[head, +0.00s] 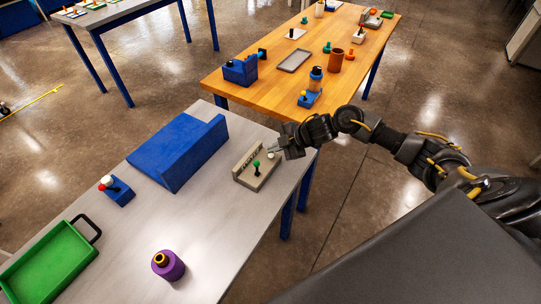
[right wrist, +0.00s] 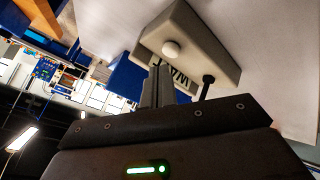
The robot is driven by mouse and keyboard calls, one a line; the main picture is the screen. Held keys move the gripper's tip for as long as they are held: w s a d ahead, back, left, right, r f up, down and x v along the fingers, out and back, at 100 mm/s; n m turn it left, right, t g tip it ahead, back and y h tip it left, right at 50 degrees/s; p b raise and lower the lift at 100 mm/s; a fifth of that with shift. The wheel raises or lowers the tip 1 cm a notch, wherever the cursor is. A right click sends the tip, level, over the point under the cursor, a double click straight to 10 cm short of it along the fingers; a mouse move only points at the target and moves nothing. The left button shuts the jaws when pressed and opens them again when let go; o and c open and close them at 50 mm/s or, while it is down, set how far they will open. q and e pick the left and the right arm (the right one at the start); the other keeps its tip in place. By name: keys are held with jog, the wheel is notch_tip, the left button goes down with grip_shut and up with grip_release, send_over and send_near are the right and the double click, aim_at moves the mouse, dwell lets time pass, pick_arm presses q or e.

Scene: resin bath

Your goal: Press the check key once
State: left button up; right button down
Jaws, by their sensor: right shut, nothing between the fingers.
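A beige-grey key box (head: 249,179) sits near the right edge of the grey table. It carries a green knob (head: 256,165) and a white round key (head: 271,155), with dark markings on its raised back. In the right wrist view the box (right wrist: 205,45) shows its white key (right wrist: 171,48), a dark stem (right wrist: 208,80) and part of its lettering. My right gripper (head: 271,150) is shut and empty, its fingertips close to the white key. In the right wrist view the closed fingers (right wrist: 160,68) point towards the key; whether they touch it I cannot tell. My left gripper is out of view.
A blue wedge-shaped block (head: 172,152) stands left of the box. A blue base with a red-and-white knob (head: 115,190), a green tray (head: 48,262) and a purple cylinder (head: 168,266) are further along the table. A wooden table (head: 275,88) with several items stands behind.

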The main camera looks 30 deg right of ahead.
aim_at(274, 157)
jog(key=shift+f, duration=0.15)
dwell(0.6)
jog(key=shift+f, duration=0.3)
jog(key=shift+f+b, duration=0.5)
dwell(0.9)
jog(key=shift+r, duration=0.1)
jog(key=shift+r+p, duration=0.85)
jog(key=shift+p, duration=0.1)
notch_tip(274, 157, up, 5)
jog(key=p, duration=0.5)
jog(key=shift+w+a, duration=0.1)
dwell(0.5)
